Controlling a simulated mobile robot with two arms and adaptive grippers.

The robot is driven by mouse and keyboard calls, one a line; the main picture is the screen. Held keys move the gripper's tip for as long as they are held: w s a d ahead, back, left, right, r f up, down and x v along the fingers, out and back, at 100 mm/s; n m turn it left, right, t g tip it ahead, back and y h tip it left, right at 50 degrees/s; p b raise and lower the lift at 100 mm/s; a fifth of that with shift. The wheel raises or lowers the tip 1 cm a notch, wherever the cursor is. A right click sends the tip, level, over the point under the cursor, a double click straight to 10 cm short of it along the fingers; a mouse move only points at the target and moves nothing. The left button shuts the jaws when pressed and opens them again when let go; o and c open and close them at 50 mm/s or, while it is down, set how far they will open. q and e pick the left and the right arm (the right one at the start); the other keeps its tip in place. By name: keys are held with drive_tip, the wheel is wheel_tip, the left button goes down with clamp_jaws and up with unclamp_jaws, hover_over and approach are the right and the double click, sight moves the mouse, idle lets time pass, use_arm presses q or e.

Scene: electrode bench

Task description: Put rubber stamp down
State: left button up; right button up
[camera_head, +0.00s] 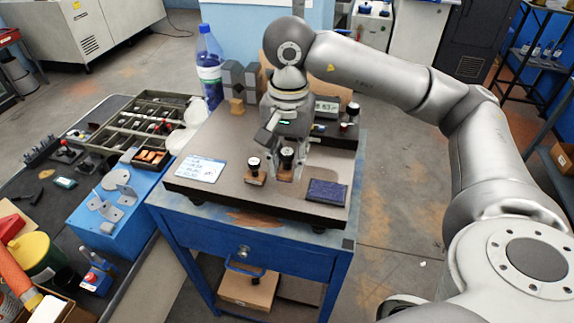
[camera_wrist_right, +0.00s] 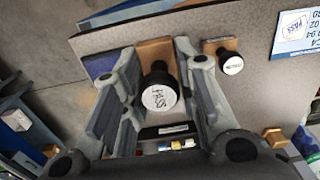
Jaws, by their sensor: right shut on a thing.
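The rubber stamp (camera_wrist_right: 158,92) has a black handle with a white "PASS" top and a wooden base. It also shows in the head view (camera_head: 287,158). My right gripper (camera_head: 284,168) points down with its fingers shut on the stamp, one on each side. The base is at or just above the grey plate (camera_head: 225,145); I cannot tell if it touches. A second stamp (camera_head: 254,171) stands upright just left of it, and shows right of the fingers in the wrist view (camera_wrist_right: 230,62). My left gripper is not in view.
A dark blue ink pad (camera_head: 326,192) lies on the plate's front right. A printed card (camera_head: 201,169) lies at the front left. Grey blocks (camera_head: 240,80), a wooden block (camera_head: 237,106) and a blue-capped bottle (camera_head: 209,65) stand behind. The plate between card and wooden block is bare.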

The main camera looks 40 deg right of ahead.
sight(286, 185)
drive_tip(key=w+f, duration=0.1)
drive_tip(key=w+d+f+p, duration=0.1)
drive_tip(key=f, duration=0.1)
drive_tip(key=shift+w+d+f, duration=0.15)
drive_tip(key=shift+w, duration=0.1)
drive_tip(key=f+p, duration=0.2)
drive_tip(key=f, duration=0.1)
drive_tip(key=shift+w+d, duration=0.2)
drive_tip(key=shift+f+p, duration=0.3)
drive_tip(key=shift+f+b, duration=0.35)
drive_tip(key=shift+f, duration=0.05)
drive_tip(key=o, duration=1.1)
drive_tip(key=shift+r, duration=0.1)
drive_tip(key=shift+c, duration=0.2)
